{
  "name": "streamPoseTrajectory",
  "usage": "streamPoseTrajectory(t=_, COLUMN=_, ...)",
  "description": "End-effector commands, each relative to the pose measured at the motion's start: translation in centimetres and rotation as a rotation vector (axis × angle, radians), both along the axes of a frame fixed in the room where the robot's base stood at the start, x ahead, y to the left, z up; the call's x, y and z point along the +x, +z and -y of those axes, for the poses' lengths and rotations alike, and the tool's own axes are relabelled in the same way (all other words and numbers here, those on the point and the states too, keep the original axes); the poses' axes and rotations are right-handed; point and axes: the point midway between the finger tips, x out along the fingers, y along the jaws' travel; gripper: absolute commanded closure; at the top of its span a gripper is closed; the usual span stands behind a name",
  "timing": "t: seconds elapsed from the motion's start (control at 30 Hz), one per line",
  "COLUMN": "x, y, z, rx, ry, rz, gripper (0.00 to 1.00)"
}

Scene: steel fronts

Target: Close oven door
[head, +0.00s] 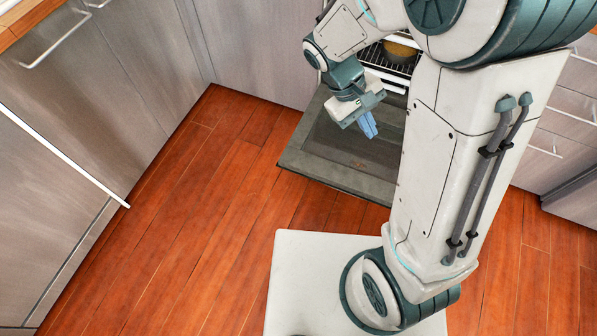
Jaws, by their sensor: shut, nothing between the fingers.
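The oven door (318,156) is open in the head view. It is folded down and out over the floor, with a dark inner panel and a grey frame. The oven's opening shows behind it, with a wire rack (375,62) inside; my arm hides much of the oven and the door's right part. My gripper (369,125) points down and appears over the open door. Its blue fingers are shut with nothing between them. I cannot tell whether they touch the door.
A yellowish round item (401,47) is inside the oven. Steel cabinets (110,75) with bar handles stand at the left, and steel drawers (565,125) at the right. The wooden floor (190,235) is clear left of the door.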

Motion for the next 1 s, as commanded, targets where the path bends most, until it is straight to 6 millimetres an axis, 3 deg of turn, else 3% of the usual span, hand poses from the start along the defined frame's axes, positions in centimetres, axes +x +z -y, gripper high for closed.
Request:
streamPoseTrajectory(t=0.03, x=0.5, y=-3.3, z=-0.7, rx=-0.053, ry=0.053, rz=-0.036, gripper=1.00)
streamPoseTrajectory(t=0.5, x=4.6, y=-22.4, z=-6.8, rx=-0.564, ry=0.542, rz=-0.210, gripper=1.00)
streamPoseTrajectory(t=0.77, x=5.4, y=-33.6, z=-11.0, rx=-0.872, ry=0.840, rz=-0.227, gripper=1.00)
streamPoseTrajectory(t=1.0, x=4.9, y=-44.4, z=-14.9, rx=-1.160, ry=1.130, rz=-0.192, gripper=1.00)
